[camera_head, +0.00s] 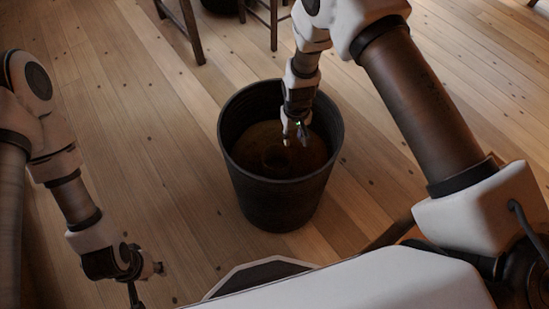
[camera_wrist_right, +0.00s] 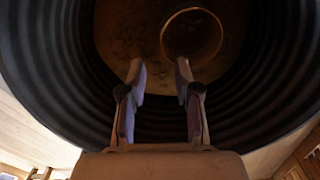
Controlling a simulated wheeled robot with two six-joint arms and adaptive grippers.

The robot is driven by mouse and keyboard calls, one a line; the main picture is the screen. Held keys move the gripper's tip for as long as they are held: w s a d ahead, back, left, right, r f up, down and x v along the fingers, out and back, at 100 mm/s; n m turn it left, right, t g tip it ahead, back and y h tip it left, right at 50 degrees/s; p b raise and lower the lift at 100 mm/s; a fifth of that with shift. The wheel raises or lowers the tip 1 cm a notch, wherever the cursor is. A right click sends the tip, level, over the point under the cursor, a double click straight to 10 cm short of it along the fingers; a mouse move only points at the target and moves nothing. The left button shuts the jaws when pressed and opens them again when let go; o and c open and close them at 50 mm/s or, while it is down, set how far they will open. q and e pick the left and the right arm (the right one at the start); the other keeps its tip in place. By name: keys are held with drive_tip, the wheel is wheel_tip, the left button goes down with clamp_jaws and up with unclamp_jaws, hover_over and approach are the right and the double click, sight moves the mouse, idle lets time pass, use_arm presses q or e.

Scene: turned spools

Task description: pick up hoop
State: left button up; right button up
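The hoop (camera_wrist_right: 163,35) is a thin brown ring lying inside a dark ribbed bin (camera_wrist_right: 60,75), near the top of the right wrist view. In the head view it is too dim to make out clearly. My right gripper (camera_wrist_right: 160,70) is open and empty, with its two fingers apart and pointing towards the hoop without touching it. In the head view this gripper (camera_head: 295,138) reaches down into the bin (camera_head: 275,205). My left gripper (camera_head: 157,268) hangs at the lower left, away from the bin; its finger opening is not clear.
The bin stands upright on a plank floor (camera_head: 140,130), and its wall surrounds my right gripper. Dark wooden furniture legs (camera_head: 185,30) stand behind it at the top. The floor left of the bin is clear.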

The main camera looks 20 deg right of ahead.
drive_tip(key=f+b, duration=0.1)
drive_tip(key=f, duration=0.2)
drive_tip(key=f+b, duration=0.1)
drive_tip(key=f, duration=0.3)
drive_tip(key=w+f+b, duration=0.1)
drive_tip(key=f+b, duration=0.1)
drive_tip(key=f, duration=0.2)
drive_tip(key=shift+a+f, duration=0.1)
drive_tip(key=shift+a, duration=0.15)
use_arm(q)
wheel_tip(320, 180, down, 5)
drive_tip(key=shift+w+f, duration=0.1)
drive_tip(key=shift+f, duration=0.05)
use_arm(e)
clamp_jaws()
